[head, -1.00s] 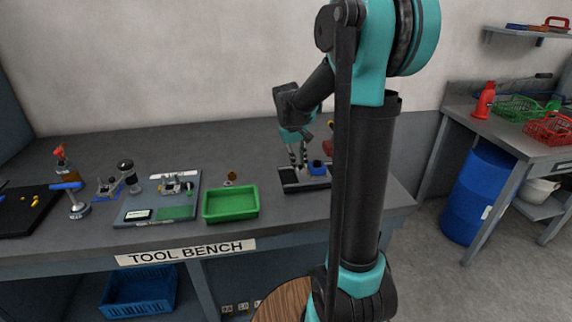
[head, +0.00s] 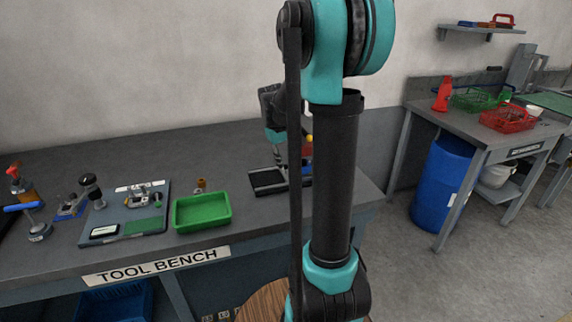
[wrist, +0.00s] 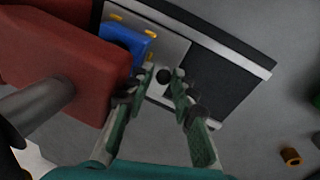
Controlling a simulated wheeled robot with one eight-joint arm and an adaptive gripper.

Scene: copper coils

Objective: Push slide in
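The slide device is a black tray with light metal edges (wrist: 228,82) and a light grey plate carrying a blue block (wrist: 124,42) and a small black knob (wrist: 163,75). My gripper (wrist: 164,80) is over the plate, its two green fingers apart, with the knob between and just beyond their tips. I cannot tell whether a finger touches it. In the head view the device (head: 267,181) lies at the right part of the bench, and my arm hides much of it and the fingertips.
A large red body (wrist: 70,65) stands close left of my gripper in the wrist view. A green bin (head: 203,211) and a small brass part (head: 200,184) are left of the device on the tool bench (head: 60,262). A blue barrel (head: 440,185) stands on the floor at right.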

